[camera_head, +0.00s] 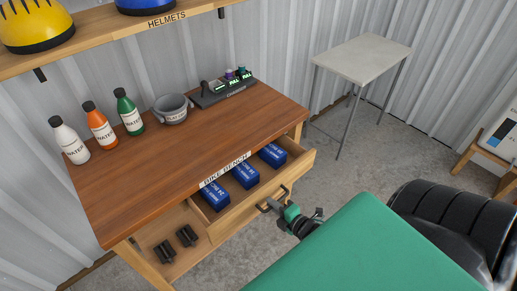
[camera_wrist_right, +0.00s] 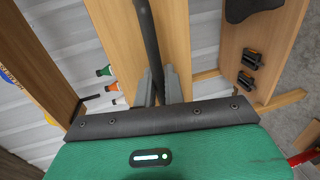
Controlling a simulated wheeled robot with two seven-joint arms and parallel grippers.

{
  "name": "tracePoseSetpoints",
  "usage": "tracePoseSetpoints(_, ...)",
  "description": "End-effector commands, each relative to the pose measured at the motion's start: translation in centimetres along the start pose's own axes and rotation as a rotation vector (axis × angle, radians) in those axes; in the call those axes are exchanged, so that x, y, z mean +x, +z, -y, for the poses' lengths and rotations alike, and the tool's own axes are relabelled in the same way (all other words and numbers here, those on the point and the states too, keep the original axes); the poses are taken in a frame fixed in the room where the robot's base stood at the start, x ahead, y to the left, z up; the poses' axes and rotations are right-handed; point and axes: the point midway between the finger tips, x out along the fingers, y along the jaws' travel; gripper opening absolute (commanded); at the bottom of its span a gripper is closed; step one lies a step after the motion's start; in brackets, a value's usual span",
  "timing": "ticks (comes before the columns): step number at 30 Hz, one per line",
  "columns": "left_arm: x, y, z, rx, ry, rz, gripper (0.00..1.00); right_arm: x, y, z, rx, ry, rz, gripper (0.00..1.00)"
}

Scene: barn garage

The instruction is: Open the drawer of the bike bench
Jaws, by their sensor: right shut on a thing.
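The bike bench (camera_head: 180,150) has a brown top and a "BIKE BENCH" label on its front edge. Its drawer (camera_head: 234,219) is pulled out, with several blue labelled boxes (camera_head: 245,174) inside. My right gripper (camera_head: 270,205) is at the drawer's front, shut on the dark bar handle (camera_head: 284,192). In the right wrist view, the grey fingers (camera_wrist_right: 158,86) close around the black handle bar (camera_wrist_right: 147,35), in front of the wooden drawer front (camera_wrist_right: 115,35). My left gripper is not in view.
Bottles (camera_head: 102,127), a grey bowl (camera_head: 171,109) and a charger (camera_head: 224,92) stand on the bench top. Two black items (camera_head: 187,236) lie on the lower shelf. A small table (camera_head: 363,58) stands behind right, with open floor before it. A helmet shelf (camera_head: 110,28) hangs above.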

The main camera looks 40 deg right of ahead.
Motion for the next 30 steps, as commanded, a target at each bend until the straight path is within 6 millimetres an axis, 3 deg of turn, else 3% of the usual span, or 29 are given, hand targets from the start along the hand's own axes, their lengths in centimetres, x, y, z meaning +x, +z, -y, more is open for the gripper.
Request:
tracePoseSetpoints(1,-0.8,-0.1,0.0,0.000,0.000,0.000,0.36,-1.7,-0.1,0.2,0.001,-0.007,0.001,0.00)
tracePoseSetpoints(6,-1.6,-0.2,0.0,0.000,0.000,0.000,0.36,-5.8,0.0,1.2,0.002,-0.006,0.002,0.00)
tracePoseSetpoints(15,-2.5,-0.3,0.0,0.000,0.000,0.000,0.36,-11.0,-0.1,2.3,0.002,-0.003,0.001,0.00)
tracePoseSetpoints(21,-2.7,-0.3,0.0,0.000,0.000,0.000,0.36,-12.5,0.0,2.7,0.001,-0.001,0.001,0.00)
tracePoseSetpoints(30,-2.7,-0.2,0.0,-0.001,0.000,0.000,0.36,-12.9,0.0,2.8,0.000,-0.001,0.001,0.00)
